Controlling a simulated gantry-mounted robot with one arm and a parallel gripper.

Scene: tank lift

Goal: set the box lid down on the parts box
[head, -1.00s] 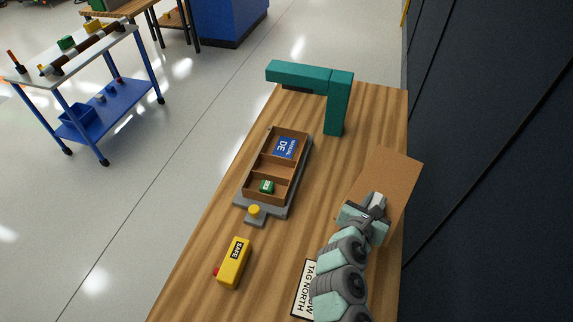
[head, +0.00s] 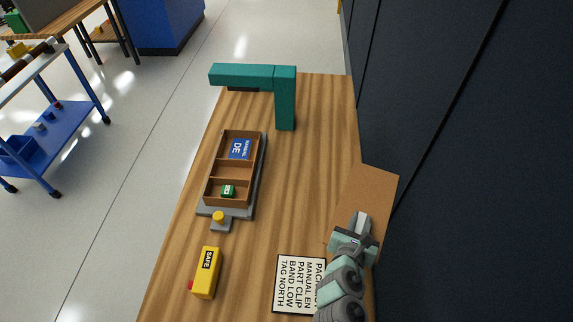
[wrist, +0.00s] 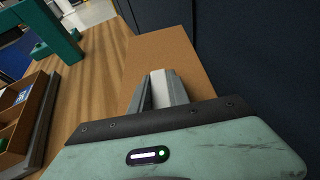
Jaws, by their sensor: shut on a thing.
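The box lid (head: 370,191) is a flat brown board at the right edge of the table, beside the dark wall. My gripper (head: 361,226) is shut on its near part; the wrist view also shows the lid (wrist: 171,53) reaching out beyond my gripper (wrist: 163,82). The parts box (head: 207,177) is an open brown tray with compartments on a grey base, left of the lid and apart from it. It holds a blue booklet (head: 240,149) in the far compartment and a green part (head: 228,191) in the near one. The wrist view shows only the box's right side.
A teal post with an overhanging arm (head: 285,98) stands behind the box. A yellow SAFE block (head: 206,273) and a printed card (head: 297,284) lie nearer. A yellow knob (head: 219,217) is at the base's near end. Bare wood lies between box and lid.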

